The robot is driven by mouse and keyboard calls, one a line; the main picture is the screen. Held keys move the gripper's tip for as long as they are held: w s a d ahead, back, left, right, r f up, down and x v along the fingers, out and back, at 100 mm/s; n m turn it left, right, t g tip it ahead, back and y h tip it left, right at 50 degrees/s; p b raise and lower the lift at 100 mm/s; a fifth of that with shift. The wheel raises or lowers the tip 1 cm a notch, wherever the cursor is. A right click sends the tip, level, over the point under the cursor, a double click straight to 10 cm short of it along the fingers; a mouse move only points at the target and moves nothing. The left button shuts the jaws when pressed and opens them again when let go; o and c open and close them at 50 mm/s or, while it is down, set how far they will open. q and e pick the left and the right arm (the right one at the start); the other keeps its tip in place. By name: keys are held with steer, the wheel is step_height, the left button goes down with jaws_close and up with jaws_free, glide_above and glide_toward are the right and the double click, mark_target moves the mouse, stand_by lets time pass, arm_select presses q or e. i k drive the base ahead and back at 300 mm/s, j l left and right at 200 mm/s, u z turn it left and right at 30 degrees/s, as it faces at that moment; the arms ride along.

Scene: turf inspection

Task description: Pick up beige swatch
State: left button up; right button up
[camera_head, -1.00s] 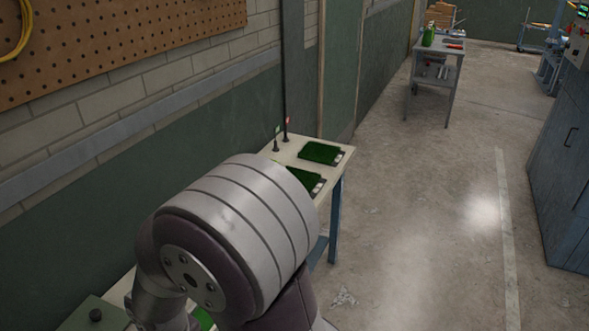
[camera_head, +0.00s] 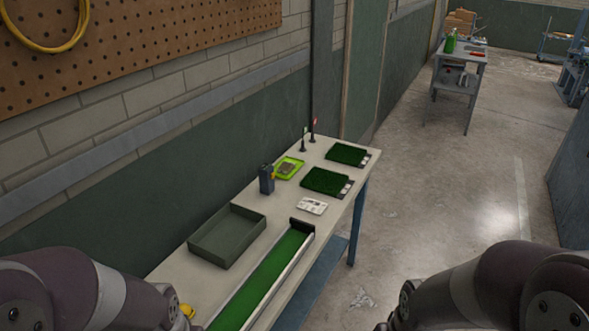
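No swatch stands out clearly as beige. A small brownish-grey item (camera_head: 287,169) lies in a lime-green tray (camera_head: 278,175) near the wall side of the table; it is too small to tell what it is. A pale, whitish flat piece with small marks (camera_head: 312,206) lies in front of the near turf panel. Two dark green turf panels, a near one (camera_head: 326,181) and a far one (camera_head: 346,154), lie towards the table's far end, with pale tags at their right edges. My arms enter at the lower left and lower right corners; both grippers are out of view.
The long pale table (camera_head: 272,207) runs along the wall. It holds an empty-looking grey-green bin (camera_head: 229,234), a green turf lane (camera_head: 265,281), a dark box-shaped device (camera_head: 267,179) and thin black posts (camera_head: 312,130). Open floor (camera_head: 430,210) lies to the right.

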mark_target(285, 167)
steer(key=i+l, duration=0.3)
steer(key=i, duration=0.15)
steer(key=i+l, duration=0.3)
steer(key=i, duration=0.15)
steer(key=i+l, duration=0.25)
steer(key=i, duration=0.2)
steer(key=i+l, duration=0.3)
steer(key=i, duration=0.2)
steer(key=i+l, duration=0.3)
steer(key=i, duration=0.15)
steer(key=i+l+z, duration=0.1)
steer(key=i+l, duration=0.2)
steer(key=i, duration=0.15)
